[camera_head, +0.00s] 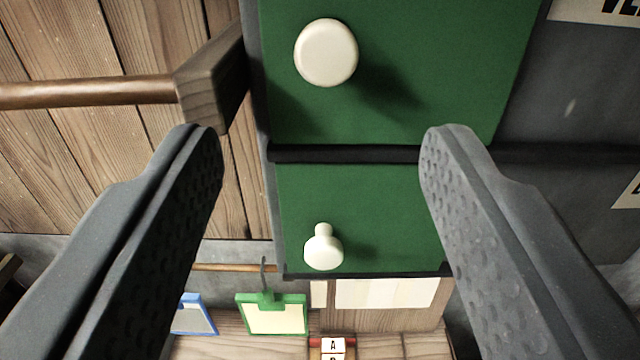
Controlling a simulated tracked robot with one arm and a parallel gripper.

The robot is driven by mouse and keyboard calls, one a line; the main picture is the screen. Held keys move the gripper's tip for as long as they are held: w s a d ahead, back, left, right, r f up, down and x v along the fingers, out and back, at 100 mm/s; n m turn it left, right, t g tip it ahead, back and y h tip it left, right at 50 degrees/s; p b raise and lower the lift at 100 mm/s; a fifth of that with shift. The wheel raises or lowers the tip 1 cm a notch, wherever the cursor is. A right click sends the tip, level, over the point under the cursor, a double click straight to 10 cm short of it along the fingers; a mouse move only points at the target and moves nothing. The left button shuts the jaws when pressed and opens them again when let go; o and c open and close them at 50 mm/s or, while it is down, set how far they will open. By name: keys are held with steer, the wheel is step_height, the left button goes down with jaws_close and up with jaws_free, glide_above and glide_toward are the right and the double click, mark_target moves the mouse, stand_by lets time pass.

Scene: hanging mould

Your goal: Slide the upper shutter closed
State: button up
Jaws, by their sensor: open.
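Two green shutters sit one above the other in a dark grey frame. The upper shutter (420,70) carries a round cream knob (326,52) near its left side. The lower shutter (370,200) carries a similar cream knob (323,248). A black rail (340,153) runs between them. To the right of the upper shutter is a dark grey surface (560,90). My gripper (320,145) is open and empty, its two grey fingers spread on either side of the picture. The upper knob shows above and between the fingertips; no contact is visible.
A wooden rod (90,92) ends in a dark wooden block (212,78) left of the shutters, against a plank wall (60,150). Below hang a green-framed board (272,316) and a blue-framed one (194,316). Letter blocks (333,346) show at the bottom.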

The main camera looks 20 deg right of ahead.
steer(key=v, duration=0.4)
steer(key=shift+s+a, duration=0.1)
steer(key=w+d+f+n+g+y+b, duration=0.1)
steer(key=d+f+n+y+b, duration=0.2)
steer(key=d+f+b, duration=0.75)
steer(key=s+d+f+n+y+b, duration=0.1)
steer(key=d+f+y, duration=0.1)
steer(key=f, duration=0.6)
steer(key=s+d+f+y+b, duration=0.2)
steer(key=d+f, duration=0.3)
steer(key=f, duration=0.4)
steer(key=shift+s+d+n, duration=0.3)
steer(key=shift+s+n, duration=0.05)
steer(key=shift+n, duration=0.05)
